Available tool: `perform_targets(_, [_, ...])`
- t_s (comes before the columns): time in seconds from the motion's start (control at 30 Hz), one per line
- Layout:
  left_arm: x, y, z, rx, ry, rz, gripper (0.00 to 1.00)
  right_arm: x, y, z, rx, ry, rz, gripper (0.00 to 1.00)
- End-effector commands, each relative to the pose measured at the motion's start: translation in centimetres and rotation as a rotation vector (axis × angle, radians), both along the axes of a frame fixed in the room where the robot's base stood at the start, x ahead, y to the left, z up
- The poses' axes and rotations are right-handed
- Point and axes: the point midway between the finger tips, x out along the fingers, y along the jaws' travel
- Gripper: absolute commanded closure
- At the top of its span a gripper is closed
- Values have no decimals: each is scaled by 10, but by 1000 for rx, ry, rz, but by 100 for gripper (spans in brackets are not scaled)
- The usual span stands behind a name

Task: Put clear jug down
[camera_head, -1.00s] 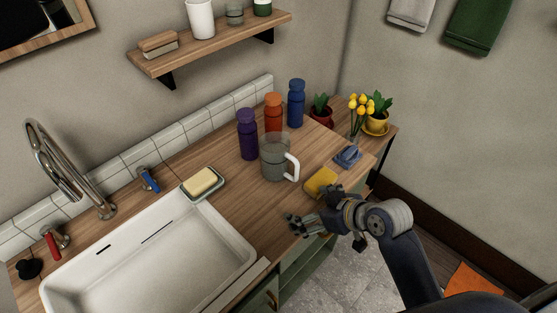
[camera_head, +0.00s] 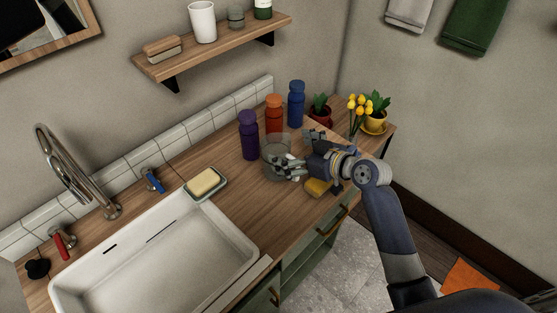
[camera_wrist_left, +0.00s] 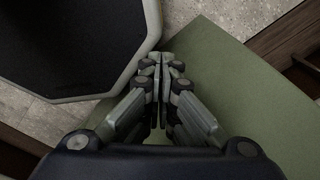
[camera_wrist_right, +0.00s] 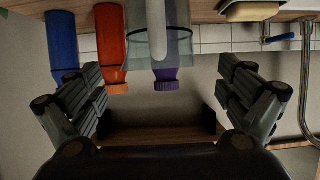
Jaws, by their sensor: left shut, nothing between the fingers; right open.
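The clear jug (camera_head: 268,163) stands upright on the wooden counter (camera_head: 262,212), in front of the purple bottle. Its white handle (camera_wrist_right: 157,30) faces my right gripper in the right wrist view, where the grey see-through body (camera_wrist_right: 178,50) shows behind it. My right gripper (camera_head: 301,153) is open beside the jug at handle height and hides part of it in the head view. In the right wrist view its fingers (camera_wrist_right: 160,75) are spread to either side of the handle, with nothing gripped. My left gripper (camera_wrist_left: 160,62) is shut and empty, away from the counter.
Purple (camera_head: 249,136), orange (camera_head: 274,115) and blue (camera_head: 296,104) bottles stand behind the jug. The sink (camera_head: 150,268) and a soap dish (camera_head: 207,193) are to the left. Counter in front of the jug is clear.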

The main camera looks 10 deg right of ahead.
Motion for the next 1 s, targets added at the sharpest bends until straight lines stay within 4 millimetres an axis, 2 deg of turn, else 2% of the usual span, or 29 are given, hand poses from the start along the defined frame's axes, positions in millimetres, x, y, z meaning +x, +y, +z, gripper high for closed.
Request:
perform_targets(0.2, [0,-2,16,-3,1,1,100,19,18,-6,5,2,0,4])
perform_targets(0.4, [0,-4,19,-4,0,2,100,33,26,-16,2,1,-1,4])
perform_targets(0.7, [0,-3,19,-4,-1,2,100,36,28,-18,-1,1,0,4])
perform_targets(0.77, [0,-3,19,-4,-1,2,100,36,28,-18,-1,1,0,15])
perform_targets(0.9, [0,-3,19,-4,-1,2,100,35,28,-18,-1,1,0,47])
perform_targets(1.0, [1,-3,19,-4,-1,2,100,35,27,-19,-1,1,0,67])
